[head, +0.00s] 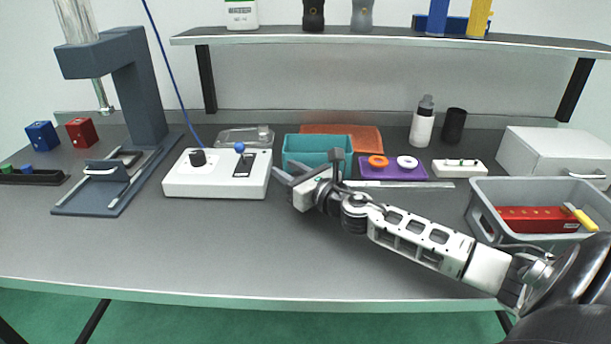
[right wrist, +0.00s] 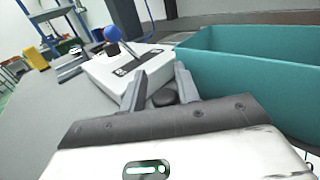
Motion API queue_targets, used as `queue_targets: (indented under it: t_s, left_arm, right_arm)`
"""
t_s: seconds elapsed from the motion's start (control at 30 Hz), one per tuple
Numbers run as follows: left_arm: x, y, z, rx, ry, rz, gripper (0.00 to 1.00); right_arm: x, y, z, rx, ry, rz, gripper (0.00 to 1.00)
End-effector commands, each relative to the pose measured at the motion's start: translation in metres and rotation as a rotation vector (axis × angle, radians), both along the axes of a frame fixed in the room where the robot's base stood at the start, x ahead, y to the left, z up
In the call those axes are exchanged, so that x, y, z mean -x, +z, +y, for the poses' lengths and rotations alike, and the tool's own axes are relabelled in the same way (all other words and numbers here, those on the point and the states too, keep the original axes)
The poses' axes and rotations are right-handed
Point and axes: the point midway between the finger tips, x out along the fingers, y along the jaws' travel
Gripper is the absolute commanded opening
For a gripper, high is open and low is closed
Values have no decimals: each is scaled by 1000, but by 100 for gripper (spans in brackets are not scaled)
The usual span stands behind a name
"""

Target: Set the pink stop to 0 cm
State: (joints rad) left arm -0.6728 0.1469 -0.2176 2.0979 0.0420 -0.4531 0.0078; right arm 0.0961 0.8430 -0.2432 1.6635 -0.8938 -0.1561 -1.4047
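I see no pink stop in either view. A thin pale metal strip (head: 405,184) lies on the table in front of the purple tray; I cannot make out a scale on it. Its left end is near or behind my right gripper. My right gripper (head: 284,174) is just right of the white control box and in front of the teal bin. In the right wrist view its two fingers (right wrist: 160,76) stand apart. A small dark rounded shape (right wrist: 165,96) shows between them; I cannot tell what it is. My left gripper is not in view.
The white control box (head: 216,184) has a black knob and a blue-balled lever. The teal bin (head: 318,143), purple tray (head: 437,170) and a white block (head: 460,168) stand behind. A grey crate (head: 540,240) is at right. The front left table is clear.

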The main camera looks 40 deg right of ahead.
Motion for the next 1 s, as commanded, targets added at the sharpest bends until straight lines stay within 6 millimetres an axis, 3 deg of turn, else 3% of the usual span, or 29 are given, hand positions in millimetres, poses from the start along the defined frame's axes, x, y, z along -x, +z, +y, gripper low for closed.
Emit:
queue_targets:
  t_s: [0.7, 1.0]
  left_arm:
    - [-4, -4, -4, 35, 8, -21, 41]
    - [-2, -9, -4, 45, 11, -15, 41]
  right_arm:
    - [116, -3, -8, -4, 1, 3, 32]
    - [150, -1, -10, -2, 1, -1, 32]
